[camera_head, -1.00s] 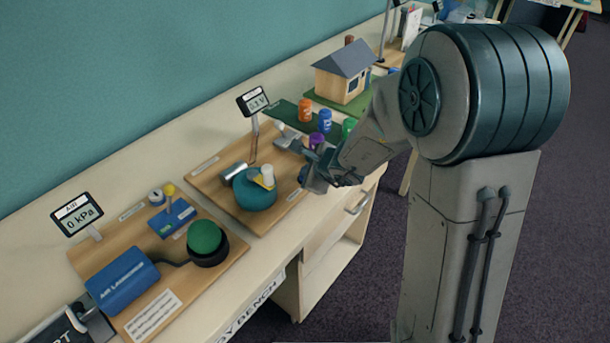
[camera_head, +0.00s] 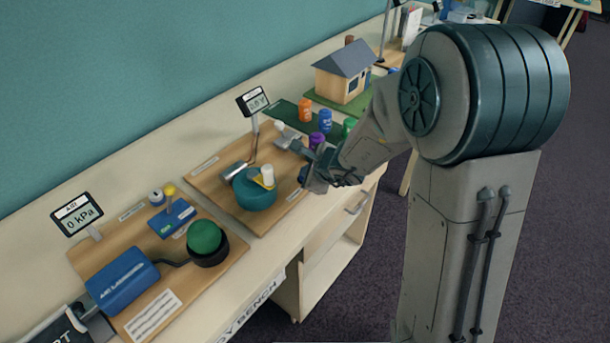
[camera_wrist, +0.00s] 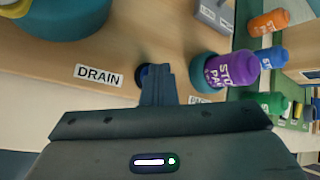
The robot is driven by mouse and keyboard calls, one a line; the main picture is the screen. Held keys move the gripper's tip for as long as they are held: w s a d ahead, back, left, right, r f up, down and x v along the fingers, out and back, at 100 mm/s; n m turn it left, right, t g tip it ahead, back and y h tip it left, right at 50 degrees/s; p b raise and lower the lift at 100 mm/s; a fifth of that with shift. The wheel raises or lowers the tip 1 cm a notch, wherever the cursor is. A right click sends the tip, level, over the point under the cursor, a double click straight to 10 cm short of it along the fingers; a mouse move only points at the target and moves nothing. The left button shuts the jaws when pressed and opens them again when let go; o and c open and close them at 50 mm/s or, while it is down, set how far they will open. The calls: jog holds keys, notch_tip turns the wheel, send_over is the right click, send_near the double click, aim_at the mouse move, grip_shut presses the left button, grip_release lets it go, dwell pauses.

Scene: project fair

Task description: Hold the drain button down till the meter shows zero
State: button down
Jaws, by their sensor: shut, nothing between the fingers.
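The drain button (camera_wrist: 141,76) is a small dark blue round thing beside the white DRAIN label (camera_wrist: 99,76) in the wrist view. The fingers cover most of it. My gripper (camera_wrist: 155,70) is shut and empty, its tips over the button; I cannot tell how far it is pressed. In the head view my gripper (camera_head: 310,180) is at the front right edge of the wooden board (camera_head: 213,177), and the button is hidden there. The meter (camera_head: 252,101) stands on a stalk at the back of that board. Its small digits, before a V, are not clearly legible.
A teal round device (camera_head: 255,195) stands on the board, left of my gripper. A purple canister (camera_wrist: 231,69) stands close right of the fingers, with orange (camera_wrist: 268,22), blue (camera_wrist: 272,58) and green (camera_wrist: 265,102) ones beyond. Another board with a blue box (camera_head: 122,280) is front left.

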jog(key=shift+r, duration=0.1)
dwell(0.4)
jog(key=shift+r+p, duration=0.6)
jog(key=shift+r, duration=0.2)
jog(key=shift+r+p, duration=2)
jog(key=shift+r, duration=0.5)
